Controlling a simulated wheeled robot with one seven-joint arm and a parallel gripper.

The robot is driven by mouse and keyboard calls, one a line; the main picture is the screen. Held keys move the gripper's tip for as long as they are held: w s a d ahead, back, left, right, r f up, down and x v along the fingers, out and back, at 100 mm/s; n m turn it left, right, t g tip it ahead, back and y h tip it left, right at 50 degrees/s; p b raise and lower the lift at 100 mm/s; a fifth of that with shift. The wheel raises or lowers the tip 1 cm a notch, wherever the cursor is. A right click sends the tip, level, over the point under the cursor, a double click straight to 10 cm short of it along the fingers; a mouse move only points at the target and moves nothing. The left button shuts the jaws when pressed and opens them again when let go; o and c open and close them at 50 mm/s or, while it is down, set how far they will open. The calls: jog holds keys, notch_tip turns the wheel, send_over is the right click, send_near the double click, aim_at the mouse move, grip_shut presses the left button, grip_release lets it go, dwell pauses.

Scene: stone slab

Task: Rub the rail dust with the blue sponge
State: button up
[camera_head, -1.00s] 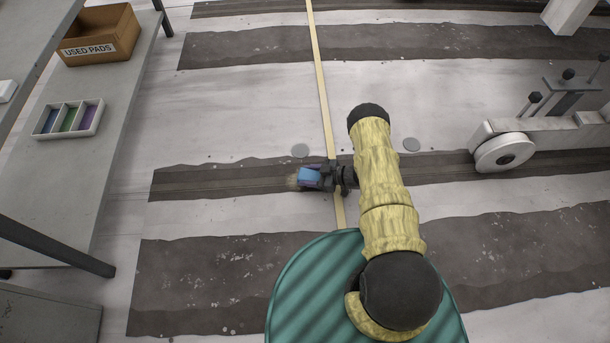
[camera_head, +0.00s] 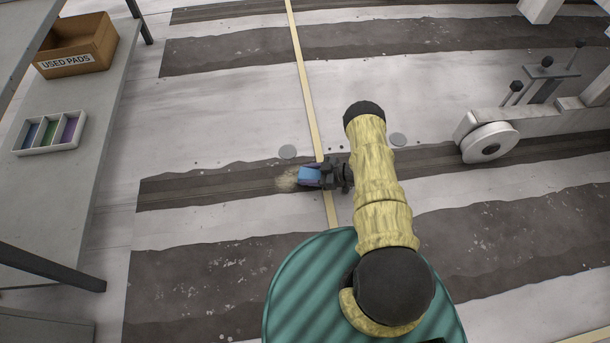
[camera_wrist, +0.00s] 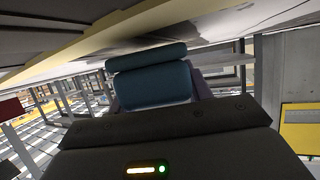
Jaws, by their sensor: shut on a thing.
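The blue sponge (camera_head: 310,175) is held in my gripper (camera_head: 324,175), low over the dark rail strip (camera_head: 220,183). The rail dust (camera_head: 288,179) is a tan patch on that strip, just left of the sponge and partly hidden by it. In the wrist view the blue sponge (camera_wrist: 155,82) fills the middle, just beyond the gripper's dark edge, below a pale slab and a yellow band. I cannot tell whether the sponge touches the surface.
A tray with coloured compartments (camera_head: 22,149) and a cardboard box marked USED PADS (camera_head: 108,40) stand on the grey bench (camera_head: 85,190) at left. A white machine with a wheel (camera_head: 489,142) stands at right. The slab left of the dust is clear.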

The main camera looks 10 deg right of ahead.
jog(key=shift+s+d+f, duration=0.15)
jog(key=shift+d+f, duration=0.05)
jog(key=shift+d, duration=0.6)
jog(key=shift+w+d+b, duration=0.1)
jog(key=shift+w+b, duration=0.5)
jog(key=shift+w, duration=0.2)
jog(key=shift+w+r, duration=0.1)
jog(key=shift+w, duration=0.1)
jog(key=shift+a+r+p, duration=0.2)
jog(key=shift+a+p, duration=0.4)
jog(key=shift+a, duration=1.3)
